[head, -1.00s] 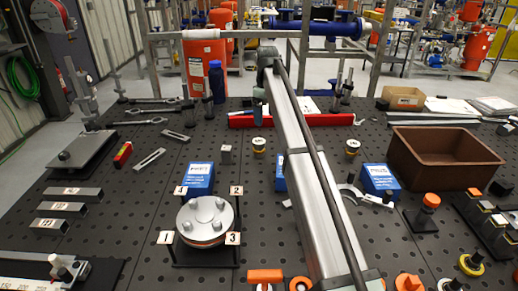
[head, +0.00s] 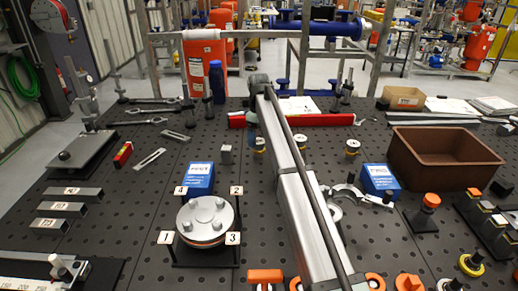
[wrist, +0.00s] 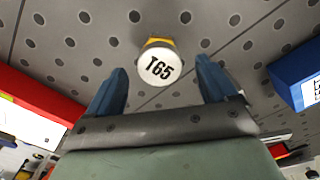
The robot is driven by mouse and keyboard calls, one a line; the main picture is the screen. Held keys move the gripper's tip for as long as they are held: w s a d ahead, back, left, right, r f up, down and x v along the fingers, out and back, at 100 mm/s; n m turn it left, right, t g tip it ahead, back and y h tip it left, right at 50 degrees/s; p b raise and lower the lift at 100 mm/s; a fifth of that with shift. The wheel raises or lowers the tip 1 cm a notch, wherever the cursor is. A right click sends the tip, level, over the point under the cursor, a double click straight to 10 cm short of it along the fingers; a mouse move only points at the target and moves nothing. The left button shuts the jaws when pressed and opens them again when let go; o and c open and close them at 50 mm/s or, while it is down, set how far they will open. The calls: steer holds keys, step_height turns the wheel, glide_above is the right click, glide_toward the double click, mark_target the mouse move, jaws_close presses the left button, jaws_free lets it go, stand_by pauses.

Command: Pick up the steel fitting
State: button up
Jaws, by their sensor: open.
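In the wrist view my gripper (wrist: 162,66) is open, its two blue fingers apart. A round piece (wrist: 160,65) with a white top marked T65 and a yellow band lies between the fingertips in the picture, with clear gaps on both sides. I cannot tell its height relative to the fingers. No label names the steel fitting; a small grey metal block (head: 226,154) stands to the left. My fingertips are hard to make out in the head view.
A blue box (head: 198,178), a flanged disc on a stand (head: 205,220), another blue box (head: 379,181) and a brown bin (head: 440,180) stand around. Dark perforated tabletop (head: 110,230) is clear between them.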

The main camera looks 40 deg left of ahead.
mark_target(259, 141)
step_height(259, 141, down, 5)
steer(key=c, duration=1.2)
